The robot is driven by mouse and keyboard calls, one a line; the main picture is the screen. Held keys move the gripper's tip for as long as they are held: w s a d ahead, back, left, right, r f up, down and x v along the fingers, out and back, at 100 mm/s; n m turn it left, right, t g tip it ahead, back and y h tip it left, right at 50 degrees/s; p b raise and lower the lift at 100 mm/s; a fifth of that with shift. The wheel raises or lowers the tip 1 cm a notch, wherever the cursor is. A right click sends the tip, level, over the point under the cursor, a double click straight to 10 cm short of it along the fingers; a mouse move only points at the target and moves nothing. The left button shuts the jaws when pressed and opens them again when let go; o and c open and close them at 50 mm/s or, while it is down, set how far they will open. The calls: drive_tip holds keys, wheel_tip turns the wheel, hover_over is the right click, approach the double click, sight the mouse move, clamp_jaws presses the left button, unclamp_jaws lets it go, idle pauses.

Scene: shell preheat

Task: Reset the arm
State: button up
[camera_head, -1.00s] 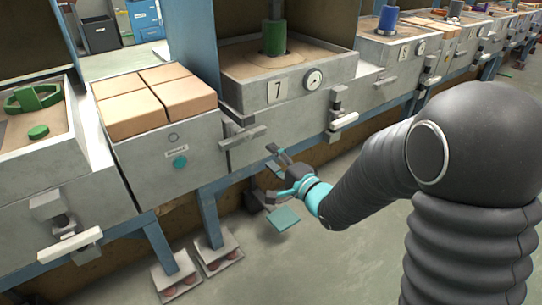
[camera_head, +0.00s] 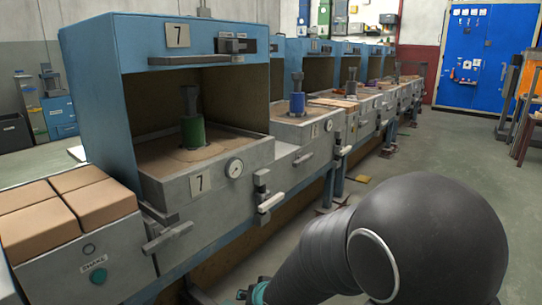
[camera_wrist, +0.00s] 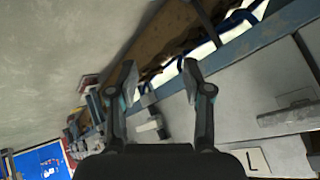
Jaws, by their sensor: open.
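My gripper (camera_wrist: 160,85) shows in the wrist view with its two fingers apart and nothing between them. In the head view my dark arm reaches from the lower right toward the bottom edge. Only a teal part of the wrist shows there, and the fingertips are cut off. In the wrist view the fingers are in front of a grey bench front, and I see no contact.
Station 7 (camera_head: 227,176) holds a green cylinder (camera_head: 193,128) on sand under a blue hood. Tan blocks (camera_head: 60,203) lie on the bench at left. Handles (camera_head: 270,201) stick out from the bench front.

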drive_tip(key=s+d+r+n+g+h+p, duration=0.1)
drive_tip(key=s+d+r+g+h, duration=0.1)
drive_tip(key=s+d+r, duration=0.35)
drive_tip(key=s+d+r+n+g+h, duration=0.2)
drive_tip(key=s+d, duration=0.4)
drive_tip(key=d, duration=0.2)
drive_tip(key=s+d+r+m+t+p, duration=0.2)
drive_tip(key=s+d+r, duration=0.5)
drive_tip(key=s+r, duration=0.4)
drive_tip(key=shift+s+d+r, duration=0.2)
drive_tip(key=shift+s+r, duration=0.2)
drive_tip(key=shift+r, duration=1.1)
